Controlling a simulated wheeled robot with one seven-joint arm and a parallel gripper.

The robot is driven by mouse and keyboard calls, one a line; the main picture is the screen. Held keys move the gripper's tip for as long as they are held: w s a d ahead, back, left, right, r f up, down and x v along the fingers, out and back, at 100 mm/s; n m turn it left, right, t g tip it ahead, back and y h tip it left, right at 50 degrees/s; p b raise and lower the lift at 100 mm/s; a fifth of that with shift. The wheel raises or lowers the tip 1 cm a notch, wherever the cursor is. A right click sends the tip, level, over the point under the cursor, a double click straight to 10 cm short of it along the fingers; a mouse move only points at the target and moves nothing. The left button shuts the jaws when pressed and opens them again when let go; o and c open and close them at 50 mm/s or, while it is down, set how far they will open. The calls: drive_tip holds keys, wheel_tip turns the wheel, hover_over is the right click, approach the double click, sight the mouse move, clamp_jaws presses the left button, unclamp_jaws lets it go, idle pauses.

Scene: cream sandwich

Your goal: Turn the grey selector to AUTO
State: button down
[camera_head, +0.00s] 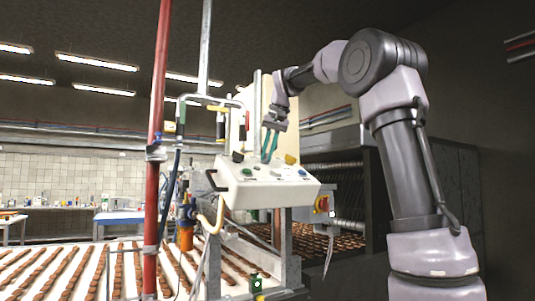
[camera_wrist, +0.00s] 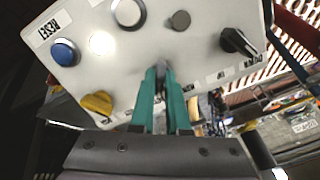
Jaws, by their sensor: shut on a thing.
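The cream control box (camera_head: 262,193) stands tilted on a metal frame in the head view. My gripper (camera_head: 265,158) reaches down from above to its upper face. In the wrist view the teal fingers of my gripper (camera_wrist: 162,74) are close together at the lower middle of the panel. They are shut on a small grey knob, apparently the grey selector (camera_wrist: 161,65), mostly hidden between the fingertips. Its pointer direction and the lettering around it cannot be read. A black selector (camera_wrist: 239,42) is to the right and a yellow selector (camera_wrist: 97,103) to the left.
The panel also carries a blue button (camera_wrist: 65,52) by a RESET label, a lit white button (camera_wrist: 102,43) and a dark round button (camera_wrist: 181,20). A red pole (camera_head: 157,130) stands left of the box. A conveyor with rows of brown biscuits (camera_head: 70,265) runs below.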

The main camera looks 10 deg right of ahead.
drive_tip(key=c, duration=0.9)
unclamp_jaws()
drive_tip(key=v, duration=1.1)
drive_tip(key=s+d+f+m+t, duration=0.1)
drive_tip(key=s+f, duration=1.1)
drive_tip(key=f, duration=0.3)
drive_tip(key=s+d+f+t, duration=0.1)
drive_tip(key=s+d+f, duration=0.1)
drive_tip(key=s+f, duration=1.1)
drive_tip(key=shift+d+f+m, duration=0.3)
drive_tip(key=shift+f+m, duration=0.1)
drive_tip(key=shift+f, duration=0.6)
